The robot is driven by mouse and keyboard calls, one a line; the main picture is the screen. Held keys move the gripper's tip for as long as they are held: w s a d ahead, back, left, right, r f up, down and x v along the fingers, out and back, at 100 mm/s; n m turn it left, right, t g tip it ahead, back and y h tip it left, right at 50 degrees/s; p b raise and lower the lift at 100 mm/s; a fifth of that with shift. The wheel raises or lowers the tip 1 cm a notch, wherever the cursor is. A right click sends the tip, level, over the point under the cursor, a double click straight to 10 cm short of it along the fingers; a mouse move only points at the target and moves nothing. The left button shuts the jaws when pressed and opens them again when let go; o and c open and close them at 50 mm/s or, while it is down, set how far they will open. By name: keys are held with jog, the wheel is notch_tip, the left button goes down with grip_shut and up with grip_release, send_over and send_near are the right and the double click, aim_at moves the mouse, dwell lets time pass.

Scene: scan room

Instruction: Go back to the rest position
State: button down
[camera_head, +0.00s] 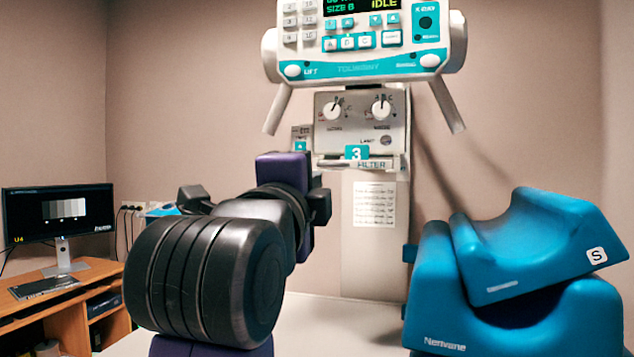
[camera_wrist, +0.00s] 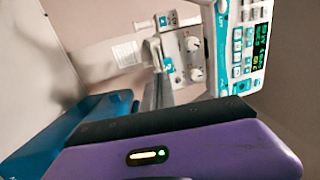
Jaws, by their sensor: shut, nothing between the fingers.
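My gripper (camera_wrist: 156,85) shows in the wrist view. Its purple body with a black strip and a small lit indicator fills the bottom. The narrow grey fingers rise from it near the middle, close together with nothing visible between them. In the head view, my folded arm with its black joint and purple links stands in front of the machine; the fingers cannot be made out there. The x-ray machine's control panel (camera_head: 365,67) hangs above and right of the arm, its display reading IDLE. It shows turned sideways at the wrist view's upper right (camera_wrist: 241,62).
Two blue cradle-shaped supports, one marked S (camera_head: 545,240), are stacked at the right on a pale table (camera_head: 335,325). A filter unit with dials (camera_head: 360,120) sits below the panel. At left, a wooden desk (camera_head: 30,305) carries a monitor (camera_head: 60,212).

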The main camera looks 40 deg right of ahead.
jog(key=shift+v, duration=1.25)
